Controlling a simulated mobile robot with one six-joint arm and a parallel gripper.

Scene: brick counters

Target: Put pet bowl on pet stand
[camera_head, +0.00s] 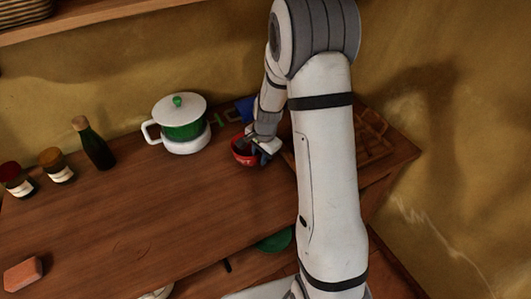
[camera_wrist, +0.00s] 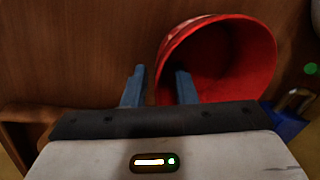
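The red pet bowl (camera_head: 242,154) stands on the wooden counter, right of the lidded pot, with pale lettering on its side. My gripper (camera_head: 264,147) is low at its right side and partly covers it. In the wrist view the bowl (camera_wrist: 262,55) fills the upper right, its dark inside showing. My gripper's two blue-grey fingers (camera_wrist: 160,86) are apart, one outside the bowl and one overlapping its opening, with the rim between them. I cannot tell whether either finger touches it. I cannot make out a pet stand for certain.
A white and green lidded pot (camera_head: 182,128), a dark bottle (camera_head: 94,146) and two jars stand at the left back. A blue object (camera_head: 244,108) is behind the bowl. A brown wooden lattice (camera_head: 373,140) lies at right. A sponge-like block (camera_head: 23,274) is front left. The middle counter is clear.

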